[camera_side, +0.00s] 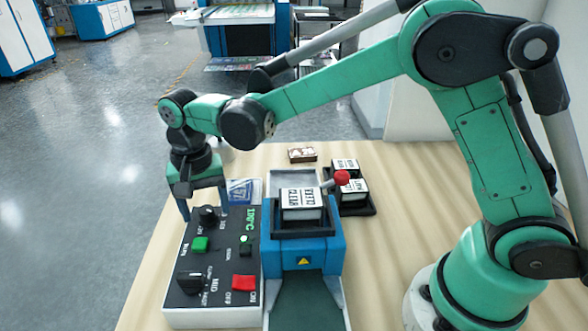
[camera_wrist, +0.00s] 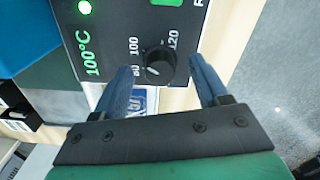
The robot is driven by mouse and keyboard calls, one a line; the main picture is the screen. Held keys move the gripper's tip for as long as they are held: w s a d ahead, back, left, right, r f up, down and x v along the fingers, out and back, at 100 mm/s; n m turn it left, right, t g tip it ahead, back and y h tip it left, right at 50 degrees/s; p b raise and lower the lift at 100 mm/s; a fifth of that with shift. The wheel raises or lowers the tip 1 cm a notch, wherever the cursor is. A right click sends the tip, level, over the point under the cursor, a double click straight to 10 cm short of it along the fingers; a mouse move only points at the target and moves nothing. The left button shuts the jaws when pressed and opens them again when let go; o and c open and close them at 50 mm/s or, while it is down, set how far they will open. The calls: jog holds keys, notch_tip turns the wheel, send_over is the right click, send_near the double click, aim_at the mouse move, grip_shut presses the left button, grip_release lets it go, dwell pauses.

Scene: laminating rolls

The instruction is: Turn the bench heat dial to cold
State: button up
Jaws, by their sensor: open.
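The heat dial (camera_side: 208,215) is a round black knob at the far end of the dark control panel (camera_side: 222,262). In the wrist view the dial (camera_wrist: 159,64) has a white pointer mark and the numbers 80, 100 and 120 around it. The green display (camera_wrist: 87,52) beside it reads 100°C. My gripper (camera_side: 205,207) points down over this end of the panel, its blue fingers apart and empty. In the wrist view the fingers (camera_wrist: 160,68) stand on either side of the dial, with gaps between them and the knob.
The panel also has a green switch (camera_side: 200,244), a second black knob (camera_side: 190,283) and a red switch (camera_side: 243,282). A blue laminating machine (camera_side: 305,250) with a red-knobbed lever (camera_side: 341,177) stands close on the right. A black tray (camera_side: 355,206) holds labelled blocks behind it.

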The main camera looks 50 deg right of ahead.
grip_shut()
jog(key=n, duration=0.5)
jog(key=shift+n, duration=0.4)
jog(key=n, duration=1.2)
jog(key=shift+n, duration=0.3)
jog(key=n, duration=0.5)
jog(key=shift+n, duration=0.4)
grip_release()
